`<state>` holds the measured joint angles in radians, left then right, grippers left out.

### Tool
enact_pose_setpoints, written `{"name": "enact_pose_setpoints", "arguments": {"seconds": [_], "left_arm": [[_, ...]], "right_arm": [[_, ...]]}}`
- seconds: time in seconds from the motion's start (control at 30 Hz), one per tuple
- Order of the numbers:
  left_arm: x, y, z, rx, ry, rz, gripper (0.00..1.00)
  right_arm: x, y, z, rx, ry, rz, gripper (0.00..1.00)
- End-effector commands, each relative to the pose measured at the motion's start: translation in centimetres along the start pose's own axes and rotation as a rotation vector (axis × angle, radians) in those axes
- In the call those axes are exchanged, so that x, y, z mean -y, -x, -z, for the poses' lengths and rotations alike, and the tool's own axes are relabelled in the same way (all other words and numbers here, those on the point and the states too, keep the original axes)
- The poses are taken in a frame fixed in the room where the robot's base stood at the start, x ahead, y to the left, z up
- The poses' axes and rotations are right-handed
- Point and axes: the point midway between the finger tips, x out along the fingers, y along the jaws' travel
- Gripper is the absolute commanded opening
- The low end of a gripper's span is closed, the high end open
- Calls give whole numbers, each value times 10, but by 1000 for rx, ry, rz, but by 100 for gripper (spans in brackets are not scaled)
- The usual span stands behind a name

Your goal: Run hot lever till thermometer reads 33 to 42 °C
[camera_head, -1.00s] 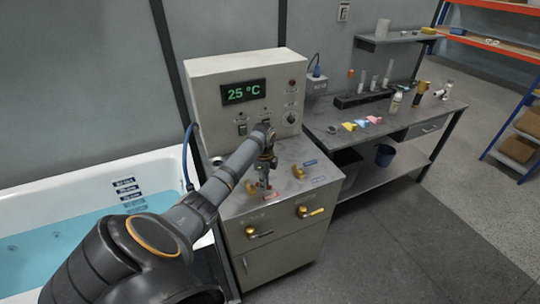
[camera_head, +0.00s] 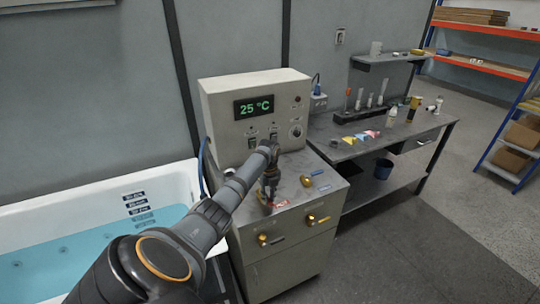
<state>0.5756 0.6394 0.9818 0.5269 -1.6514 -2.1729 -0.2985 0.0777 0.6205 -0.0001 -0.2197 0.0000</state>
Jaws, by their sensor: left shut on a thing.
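The control cabinet (camera_head: 225,124) carries a green thermometer display (camera_head: 254,107) that reads 25 °C. On its worktop my left gripper (camera_head: 267,197) points down and is shut on the hot lever beside the red label (camera_head: 282,204). The gripper hides nearly all of that lever, so its angle cannot be told. A brass lever (camera_head: 307,181) stands to the right by a blue label (camera_head: 321,188), apart from my gripper. The bathtub (camera_head: 85,197) on the left holds blue water (camera_head: 60,250). My right gripper is out of view.
Two more brass levers, one on the left (camera_head: 263,240) and one on the right (camera_head: 311,219), sit on the cabinet front. A workbench (camera_head: 424,126) with bottles and coloured cards stands to the right. A blue bucket (camera_head: 383,169) is under it. The floor in front is clear.

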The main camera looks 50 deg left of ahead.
Motion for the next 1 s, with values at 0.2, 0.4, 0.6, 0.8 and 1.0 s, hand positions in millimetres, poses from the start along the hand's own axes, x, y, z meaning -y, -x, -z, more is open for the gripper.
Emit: {"name": "enact_pose_setpoints", "arguments": {"seconds": [0.2, 0.4, 0.6, 0.8, 1.0], "left_arm": [[-2, 2, -2, 5, -50, 2, 0], [-2, 2, -2, 6, -64, 2, 0], [-2, 2, -2, 7, -65, 2, 0], [-2, 1, -2, 6, -64, 2, 33], [-2, 1, -1, 4, -63, 1, 42]], "right_arm": [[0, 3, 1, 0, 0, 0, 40], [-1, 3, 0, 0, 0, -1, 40], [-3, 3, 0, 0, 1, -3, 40], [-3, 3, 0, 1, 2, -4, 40], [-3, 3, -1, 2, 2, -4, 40]]}}
